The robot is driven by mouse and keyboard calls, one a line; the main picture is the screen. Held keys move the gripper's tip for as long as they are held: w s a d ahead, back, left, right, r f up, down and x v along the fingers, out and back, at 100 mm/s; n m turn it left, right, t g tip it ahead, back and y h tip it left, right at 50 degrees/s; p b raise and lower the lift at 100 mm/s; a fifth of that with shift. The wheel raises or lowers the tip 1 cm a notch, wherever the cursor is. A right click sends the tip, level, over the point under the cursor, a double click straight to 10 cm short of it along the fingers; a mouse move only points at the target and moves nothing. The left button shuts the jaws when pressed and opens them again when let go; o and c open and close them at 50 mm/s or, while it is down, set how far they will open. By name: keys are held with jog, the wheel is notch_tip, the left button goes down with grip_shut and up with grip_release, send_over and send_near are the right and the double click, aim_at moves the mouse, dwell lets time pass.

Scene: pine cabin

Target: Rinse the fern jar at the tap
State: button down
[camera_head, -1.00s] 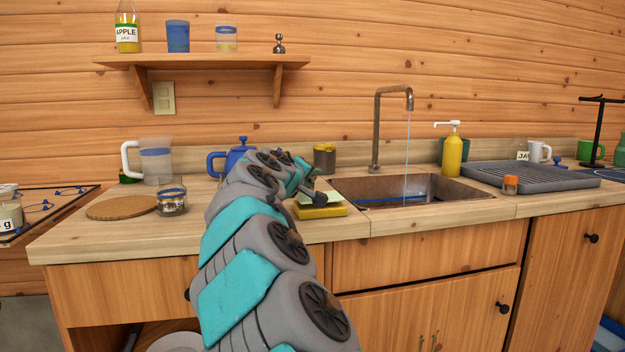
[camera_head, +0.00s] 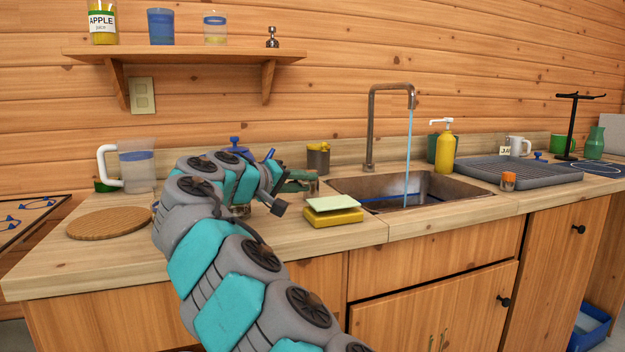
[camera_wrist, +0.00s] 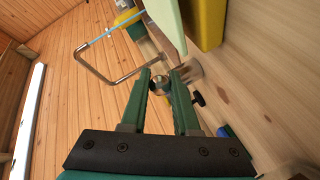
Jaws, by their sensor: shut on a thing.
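My gripper (camera_wrist: 165,80) is closed around a small greyish, shiny thing (camera_wrist: 159,84) at its fingertips; I cannot tell whether this is the fern jar, as little of it shows. In the head view my gripper (camera_head: 304,180) is low over the counter, left of the sink, beside the sponge. The curved metal tap (camera_head: 371,130) runs a blue-white stream of water (camera_head: 408,150) into the sink (camera_head: 430,186). The tap also shows in the wrist view (camera_wrist: 85,65). My gripper is apart from the stream.
A canister (camera_head: 318,160) stands behind my gripper. A yellow soap bottle (camera_head: 445,150) and drying rack (camera_head: 520,171) are at right. A round board (camera_head: 105,223) lies left.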

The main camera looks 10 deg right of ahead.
dwell(0.4)
jog(key=c, duration=0.9)
grip_release()
jog(key=shift+w, duration=0.1)
jog(key=shift+a, duration=0.1)
jog(key=shift+v, duration=3.85)
